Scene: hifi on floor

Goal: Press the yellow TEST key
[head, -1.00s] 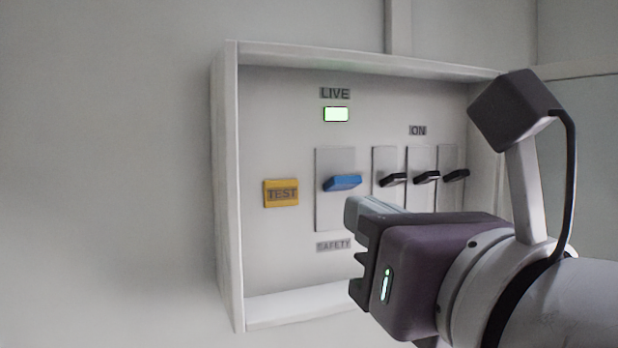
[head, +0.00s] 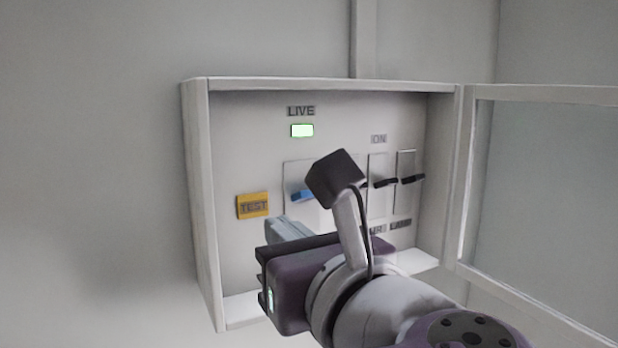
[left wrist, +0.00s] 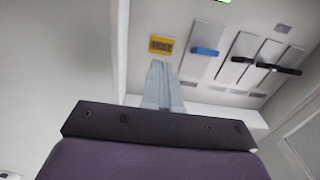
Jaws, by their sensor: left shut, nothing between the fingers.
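The yellow TEST key (head: 252,205) sits at the left of the panel inside an open white box. It also shows in the left wrist view (left wrist: 160,46), just beyond the fingertips. My left gripper (head: 275,226) is shut and empty, with its fingers pointing toward the panel just below and right of the key. In the left wrist view the closed fingers (left wrist: 157,68) point at the key's lower edge. I cannot tell whether they touch anything; a small gap seems to show. My right gripper is not in view.
A lit green LIVE lamp (head: 302,131) is above. The blue switch (head: 301,195) and several black switches (head: 412,179) are to the right, partly hidden by my left arm. The box's left wall (head: 203,200) borders the key. A glazed door (head: 545,200) hangs open at right.

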